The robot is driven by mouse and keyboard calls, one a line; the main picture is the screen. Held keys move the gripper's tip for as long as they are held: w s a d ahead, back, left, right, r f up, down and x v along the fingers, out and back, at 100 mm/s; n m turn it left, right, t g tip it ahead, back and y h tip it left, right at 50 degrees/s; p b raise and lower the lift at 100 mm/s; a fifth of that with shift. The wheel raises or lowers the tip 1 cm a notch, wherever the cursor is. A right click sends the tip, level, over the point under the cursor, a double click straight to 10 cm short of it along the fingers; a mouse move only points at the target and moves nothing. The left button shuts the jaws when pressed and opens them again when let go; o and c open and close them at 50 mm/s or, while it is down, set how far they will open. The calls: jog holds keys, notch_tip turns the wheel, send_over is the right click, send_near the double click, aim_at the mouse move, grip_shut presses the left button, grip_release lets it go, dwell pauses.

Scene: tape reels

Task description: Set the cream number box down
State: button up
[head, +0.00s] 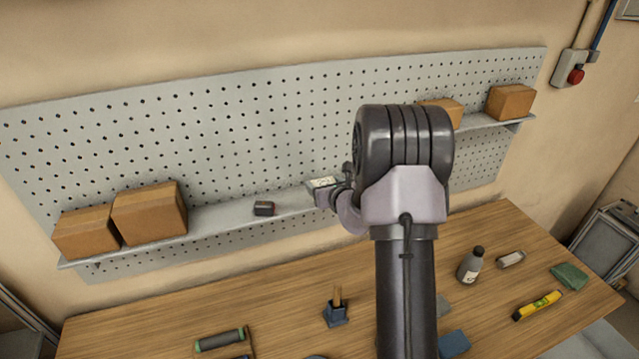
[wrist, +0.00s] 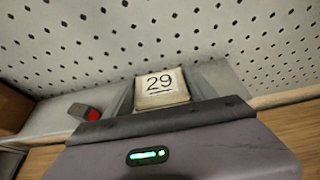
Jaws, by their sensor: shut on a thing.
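The cream number box (wrist: 161,88) shows the black number 29 on its pale face in the wrist view. My gripper (wrist: 162,98) is shut on it, with a grey finger on either side. In the head view the box (head: 323,182) is small and partly hidden by my gripper (head: 324,190) and wrist. It is at the grey shelf (head: 225,215) on the pegboard, right of a small dark box with a red face (wrist: 85,111). I cannot tell whether its underside touches the shelf.
The small dark box also shows in the head view (head: 264,208). Cardboard boxes stand at the shelf's left (head: 150,213) and right (head: 511,102) ends. Bare shelf lies between the dark box and my gripper. The wooden table (head: 285,285) below holds a bottle (head: 470,266) and several tools.

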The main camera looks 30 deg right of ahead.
aim_at(324, 180)
jog(key=w, duration=0.1)
jog(key=w+d, duration=0.1)
jog(key=shift+w+d, duration=0.2)
jog(key=shift+w, duration=0.2)
jog(key=f, duration=0.1)
jog(key=f+p, duration=0.1)
jog(key=f, duration=0.1)
jog(key=shift+w+d+f, duration=0.1)
jog(key=shift+w+f, duration=0.1)
jog(key=shift+f, duration=0.35)
jog(key=o, duration=1.5)
jog(key=shift+o, duration=0.2)
